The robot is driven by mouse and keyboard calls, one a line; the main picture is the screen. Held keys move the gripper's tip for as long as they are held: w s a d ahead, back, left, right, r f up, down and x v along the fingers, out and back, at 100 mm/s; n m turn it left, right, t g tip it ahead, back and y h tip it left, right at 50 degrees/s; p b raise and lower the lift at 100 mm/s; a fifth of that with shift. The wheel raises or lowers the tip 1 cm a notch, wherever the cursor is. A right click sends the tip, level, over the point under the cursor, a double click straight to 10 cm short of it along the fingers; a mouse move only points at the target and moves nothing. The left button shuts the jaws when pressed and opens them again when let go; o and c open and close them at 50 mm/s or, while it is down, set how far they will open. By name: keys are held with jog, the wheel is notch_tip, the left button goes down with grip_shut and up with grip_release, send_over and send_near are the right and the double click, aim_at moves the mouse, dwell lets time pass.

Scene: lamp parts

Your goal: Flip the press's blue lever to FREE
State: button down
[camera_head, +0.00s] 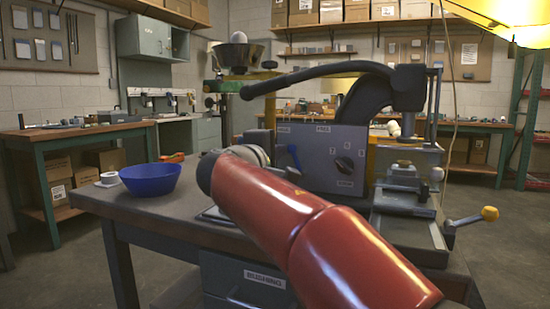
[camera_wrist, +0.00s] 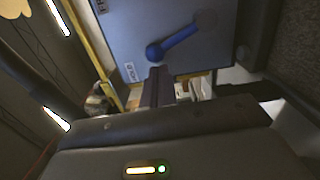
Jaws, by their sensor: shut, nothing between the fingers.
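The press (camera_head: 395,95) stands on the workbench, with a grey panel (camera_head: 320,150) facing me. The blue lever (camera_head: 293,156) is at the panel's left side, tilted up and to the left, toward a small label (camera_head: 283,129) too small to read. The FREE label (camera_head: 322,129) is to the upper right of the lever. In the wrist view the lever (camera_wrist: 178,38) shows whole, its ball end near a white label. My gripper (camera_wrist: 158,85) is shut and empty, its tips just below the ball in that view; I cannot tell whether they touch.
The press's long black handle (camera_head: 300,76) reaches left above the panel. A blue bowl (camera_head: 150,179) sits on the bench's left. A vise-like slide with a yellow-knobbed crank (camera_head: 489,213) is at right.

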jog(key=m+b, duration=0.1)
jog(key=d+m+b, duration=0.1)
jog(key=m+b, duration=0.1)
jog(key=shift+s+d+r, duration=0.25)
jog(key=shift+s+d, duration=0.05)
jog(key=shift+d, duration=0.1)
jog(key=m+b, duration=0.1)
jog(key=d+m+b, duration=0.2)
jog(key=shift+s+r+m, duration=0.3)
jog(key=shift+s+r, duration=0.1)
jog(key=shift+d, duration=0.25)
jog(key=shift+s+d+r+b, duration=0.1)
jog(key=shift+s+d+b, duration=0.2)
jog(key=shift+d+b, duration=0.35)
